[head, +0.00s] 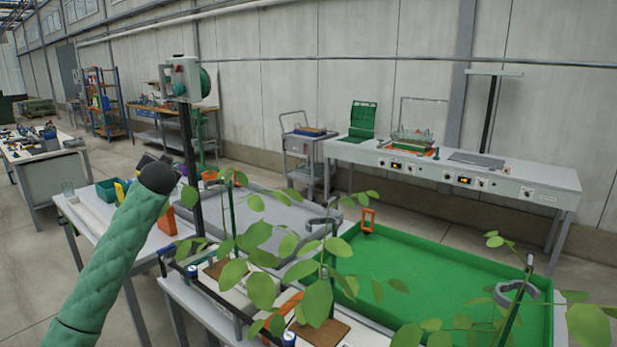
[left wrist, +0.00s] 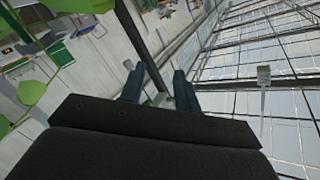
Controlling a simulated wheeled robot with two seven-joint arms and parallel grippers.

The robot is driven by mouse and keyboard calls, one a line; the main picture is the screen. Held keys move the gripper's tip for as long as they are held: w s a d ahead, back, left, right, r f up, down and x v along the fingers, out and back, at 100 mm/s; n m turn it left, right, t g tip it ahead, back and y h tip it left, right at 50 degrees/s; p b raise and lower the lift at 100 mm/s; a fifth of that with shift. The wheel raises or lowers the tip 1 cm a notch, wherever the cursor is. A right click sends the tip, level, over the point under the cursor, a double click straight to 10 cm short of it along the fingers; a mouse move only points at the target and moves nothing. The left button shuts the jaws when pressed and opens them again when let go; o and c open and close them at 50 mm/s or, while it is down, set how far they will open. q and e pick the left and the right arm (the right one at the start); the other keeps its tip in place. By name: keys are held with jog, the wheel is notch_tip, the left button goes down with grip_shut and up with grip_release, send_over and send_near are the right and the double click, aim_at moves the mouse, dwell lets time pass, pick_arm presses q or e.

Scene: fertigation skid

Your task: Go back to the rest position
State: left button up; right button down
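My left arm, in a green sleeve, rises from the bottom left of the head view and ends in a dark wrist. Most of my left gripper is hidden behind that wrist there. In the left wrist view the two blue-grey fingers of my left gripper (left wrist: 157,82) stand apart, with no held object visible between them. The gripper is up in the air and tilted, with the glazed roof at the right of that view. My right gripper and arm are not in the head view.
Leafy plants (head: 262,290) stand close in front, over a bench. A green tray (head: 440,275) lies at the right. A dark post (head: 190,165) with a grey box (head: 183,78) rises just beyond my left wrist. A long white bench (head: 455,172) stands along the wall.

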pick_arm(q)
jog(key=s+d+f+g+h, duration=0.2)
jog(key=s+d+f, duration=0.45)
jog(key=f, duration=0.85)
jog(key=s+d+f+g+h, duration=0.2)
jog(key=s+d+f, duration=0.45)
jog(key=f, duration=0.85)
jog(key=s+d+f+g+h, duration=0.25)
jog(key=s+d+f, duration=0.35)
jog(key=f, duration=0.9)
jog(key=s+d+f+g, duration=0.2)
jog(key=s+f, duration=0.8)
jog(key=s, duration=0.5)
jog(key=s+d+f+g, duration=0.3)
jog(key=s+f, duration=0.7)
jog(key=s, duration=0.5)
jog(key=s+d+f+n+g+h, duration=0.1)
jog(key=s+d+f+g, duration=0.1)
jog(key=s+f, duration=0.8)
jog(key=s, duration=0.5)
jog(key=shift+s+d+f, duration=0.15)
jog(key=shift+d+f, duration=0.15)
jog(key=shift+d, duration=0.1)
jog(key=shift+g, duration=0.25)
